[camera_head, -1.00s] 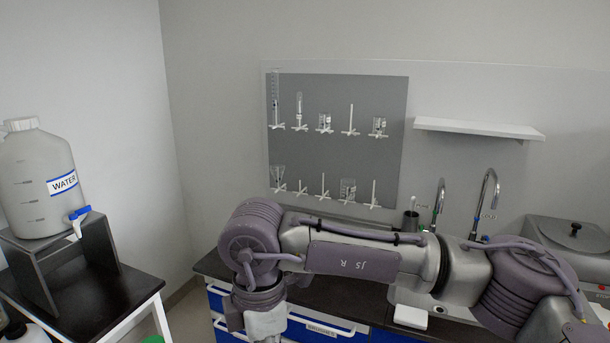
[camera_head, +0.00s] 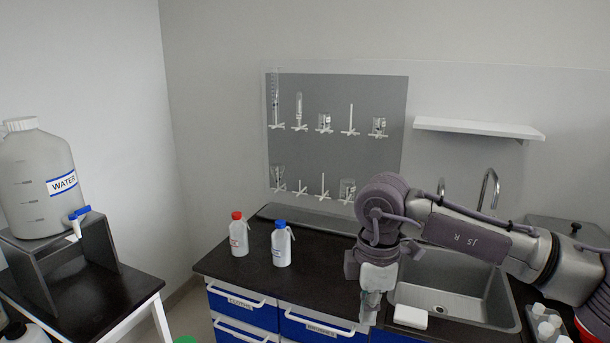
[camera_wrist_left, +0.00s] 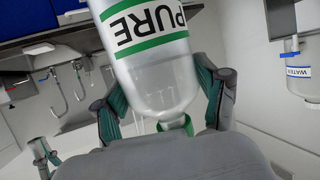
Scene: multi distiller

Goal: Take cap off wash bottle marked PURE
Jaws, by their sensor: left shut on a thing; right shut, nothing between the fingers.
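The wash bottle marked PURE (camera_wrist_left: 158,75) fills the middle of the left wrist view, with green bands around its label. My right gripper (camera_head: 371,308) is shut and empty, pointing down by the counter's front edge, apart from the green top.
A red-capped bottle (camera_head: 239,238) and a blue-capped bottle (camera_head: 281,246) stand on the dark counter (camera_head: 320,285). The sink (camera_head: 450,285) is to the right. A WATER carboy (camera_head: 40,185) stands on a stand at left.

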